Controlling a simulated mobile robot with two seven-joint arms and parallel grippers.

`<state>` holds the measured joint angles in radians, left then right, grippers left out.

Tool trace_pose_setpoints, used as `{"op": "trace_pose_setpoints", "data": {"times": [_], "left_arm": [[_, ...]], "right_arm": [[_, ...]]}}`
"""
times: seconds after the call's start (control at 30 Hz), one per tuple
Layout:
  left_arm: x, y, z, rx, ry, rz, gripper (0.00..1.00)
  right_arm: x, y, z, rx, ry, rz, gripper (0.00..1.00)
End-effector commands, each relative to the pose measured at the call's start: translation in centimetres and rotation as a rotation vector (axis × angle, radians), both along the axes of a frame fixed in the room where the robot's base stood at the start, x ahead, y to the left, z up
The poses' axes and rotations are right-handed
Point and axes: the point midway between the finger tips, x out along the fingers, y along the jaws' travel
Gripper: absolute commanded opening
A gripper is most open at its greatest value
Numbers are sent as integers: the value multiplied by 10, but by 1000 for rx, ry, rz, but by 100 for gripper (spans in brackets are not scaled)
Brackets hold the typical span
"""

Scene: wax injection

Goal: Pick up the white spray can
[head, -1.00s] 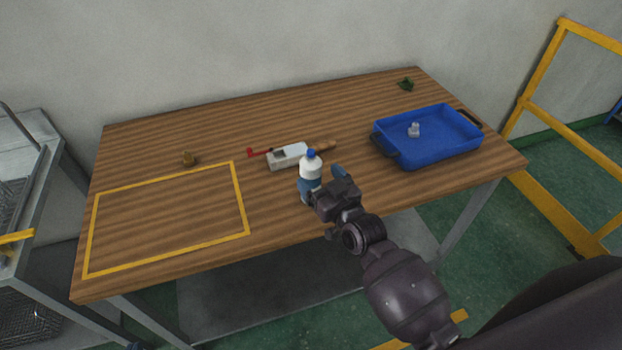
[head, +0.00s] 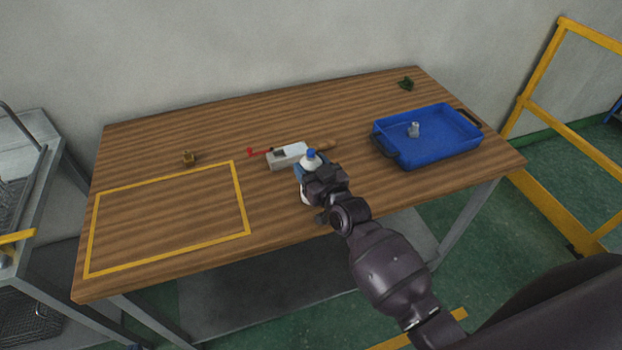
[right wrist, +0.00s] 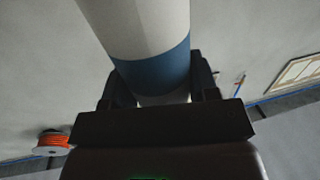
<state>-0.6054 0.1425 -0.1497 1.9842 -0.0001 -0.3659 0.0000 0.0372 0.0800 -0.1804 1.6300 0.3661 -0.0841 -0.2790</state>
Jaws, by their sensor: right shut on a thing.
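Whether the can's base touches the table I cannot tell. My left gripper is not in view.
A white and grey boxy item (head: 287,156) lies just behind the can, with a red tool (head: 262,152) beside it. A blue tray (head: 440,150) holding a small metal part (head: 414,129) stands on the right. The yellow-outlined area (head: 240,200) on the left is empty.

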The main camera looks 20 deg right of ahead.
Motion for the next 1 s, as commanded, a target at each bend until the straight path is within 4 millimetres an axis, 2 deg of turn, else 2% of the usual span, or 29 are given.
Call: {"op": "trace_pose_setpoints", "data": {"times": [0.07, 0.3, 0.47, 0.67, 1.0], "left_arm": [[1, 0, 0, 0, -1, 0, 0], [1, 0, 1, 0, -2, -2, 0], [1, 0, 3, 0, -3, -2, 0], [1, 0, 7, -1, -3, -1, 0], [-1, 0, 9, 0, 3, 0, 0]], "right_arm": [[0, 0, 0, 0, -1, 0, 26], [0, 0, 2, 0, -1, 0, 26], [0, 0, 15, 1, -4, 0, 26], [0, 1, 56, 2, -7, 0, 26], [0, 0, 143, 0, -6, 0, 26]]}}
